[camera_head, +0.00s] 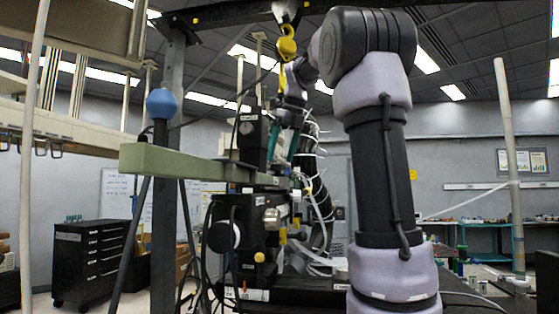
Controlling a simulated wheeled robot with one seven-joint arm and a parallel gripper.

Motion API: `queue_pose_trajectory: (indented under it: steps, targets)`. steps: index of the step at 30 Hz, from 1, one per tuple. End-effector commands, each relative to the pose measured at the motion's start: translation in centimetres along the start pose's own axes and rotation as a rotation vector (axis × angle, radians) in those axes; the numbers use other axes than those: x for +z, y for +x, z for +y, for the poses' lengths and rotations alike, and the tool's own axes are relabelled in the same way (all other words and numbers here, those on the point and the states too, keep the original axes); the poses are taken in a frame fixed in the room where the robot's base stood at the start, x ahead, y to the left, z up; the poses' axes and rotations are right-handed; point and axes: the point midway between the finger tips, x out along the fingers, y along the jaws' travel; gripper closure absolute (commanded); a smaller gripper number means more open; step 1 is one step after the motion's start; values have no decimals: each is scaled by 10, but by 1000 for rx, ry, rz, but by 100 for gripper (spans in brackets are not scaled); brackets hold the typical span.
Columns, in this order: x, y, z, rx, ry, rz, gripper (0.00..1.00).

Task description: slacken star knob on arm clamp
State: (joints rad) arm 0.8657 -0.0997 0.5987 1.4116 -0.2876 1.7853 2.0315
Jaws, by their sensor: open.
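My arm (375,150) rises on the right and bends over to the left. My gripper (282,158) points down with two teal fingers apart, close to a black block (249,135) on the pale green beam (185,163). The fingertips are partly lost among cables and small parts, and I see nothing clearly held between them. I cannot make out which part is the star knob or the arm clamp.
A blue ball (162,103) tops a post by the beam. A yellow hook (287,48) hangs above my wrist. White hoses (320,205) and dark cables crowd the assembly. A black drawer cabinet (92,262) stands at left, and a teal bench (490,237) at right.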

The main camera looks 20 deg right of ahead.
Motion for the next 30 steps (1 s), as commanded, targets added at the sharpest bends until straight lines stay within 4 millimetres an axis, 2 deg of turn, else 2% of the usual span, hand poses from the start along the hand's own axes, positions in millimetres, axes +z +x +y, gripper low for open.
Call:
queue_pose_trajectory:
  steps: [6,15,17,21,22,30]
  targets:
    - [0,20,0,-1,0,0,18]
    - [0,22,0,-1,0,0,18]
    - [0,22,0,-1,0,0,37]
    - [0,22,0,-1,0,0,90]
    - [0,22,0,-1,0,0,100]
    - [0,22,0,9,-22,-1,100]
